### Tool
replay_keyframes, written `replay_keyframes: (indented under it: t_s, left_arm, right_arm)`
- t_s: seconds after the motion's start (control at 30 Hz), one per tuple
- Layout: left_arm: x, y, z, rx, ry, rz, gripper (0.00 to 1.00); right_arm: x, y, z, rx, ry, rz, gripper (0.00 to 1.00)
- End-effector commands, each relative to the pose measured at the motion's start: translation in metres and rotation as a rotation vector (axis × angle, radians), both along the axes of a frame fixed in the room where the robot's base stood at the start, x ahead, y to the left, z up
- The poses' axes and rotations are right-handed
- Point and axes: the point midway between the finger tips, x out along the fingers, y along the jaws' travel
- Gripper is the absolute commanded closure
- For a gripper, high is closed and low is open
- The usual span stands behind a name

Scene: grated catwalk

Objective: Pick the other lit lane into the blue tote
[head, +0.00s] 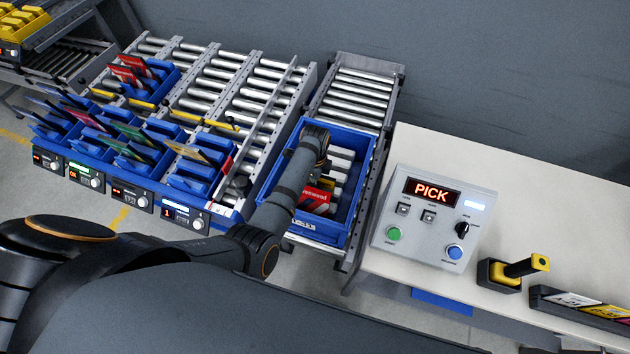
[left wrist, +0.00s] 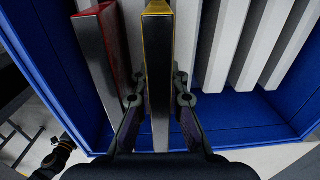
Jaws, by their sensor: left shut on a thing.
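The blue tote (head: 364,185) sits on the roller conveyor at the centre of the head view; its wall shows in the left wrist view (left wrist: 245,118). My left arm reaches into it; the gripper is hidden in the head view. In the left wrist view my left gripper (left wrist: 159,88) is shut on a thin dark box with yellow edges (left wrist: 157,55), standing upright inside the tote. A red-edged box (left wrist: 97,50) stands beside it, apart. A red package (head: 318,195) shows in the tote. The rightmost lane display (head: 180,213) reads 1; the second from left (head: 85,174) shows OK.
Pale upright slats (left wrist: 250,45) fill part of the tote. Lane bins with thin coloured packages (head: 130,135) stand left. A control box (head: 434,220) reading PICK, a yellow-handled tool (head: 526,266) and a label tray (head: 580,308) are on the right table.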

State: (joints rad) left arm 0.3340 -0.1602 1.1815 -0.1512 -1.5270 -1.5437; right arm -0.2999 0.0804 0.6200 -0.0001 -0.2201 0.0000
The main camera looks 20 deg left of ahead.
Motion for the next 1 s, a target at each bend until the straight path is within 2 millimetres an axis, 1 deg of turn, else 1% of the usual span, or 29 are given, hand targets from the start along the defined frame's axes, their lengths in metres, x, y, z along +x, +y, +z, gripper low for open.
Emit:
replay_keyframes:
  t_s: [0.2,0.63,0.67,0.83,0.87,1.0]
  left_arm:
    - [0.0000,0.0001,-0.0080,0.000,0.000,0.000,1.00]
    - [0.0000,0.0000,-0.0081,0.000,0.000,0.000,1.00]
    - [0.0000,0.0000,-0.0081,0.000,0.000,0.000,0.86]
    - [0.0000,0.0000,-0.0081,0.000,0.000,0.000,0.63]
    - [0.0000,0.0000,-0.0081,0.000,0.000,0.000,0.61]
    - [-0.0001,-0.0001,-0.0082,0.000,0.000,0.000,0.61]
  right_arm:
    - [0.0000,-0.0001,-0.0049,0.000,0.000,0.000,1.00]
    - [0.0000,-0.0001,-0.0047,0.000,0.000,0.000,1.00]
    - [-0.0001,-0.0001,-0.0047,0.000,0.000,0.000,1.00]
    - [-0.0001,0.0000,-0.0048,0.000,0.000,0.000,1.00]
    - [-0.0001,0.0000,-0.0048,0.000,0.000,0.000,1.00]
    - [-0.0001,0.0000,-0.0048,0.000,0.000,0.000,1.00]
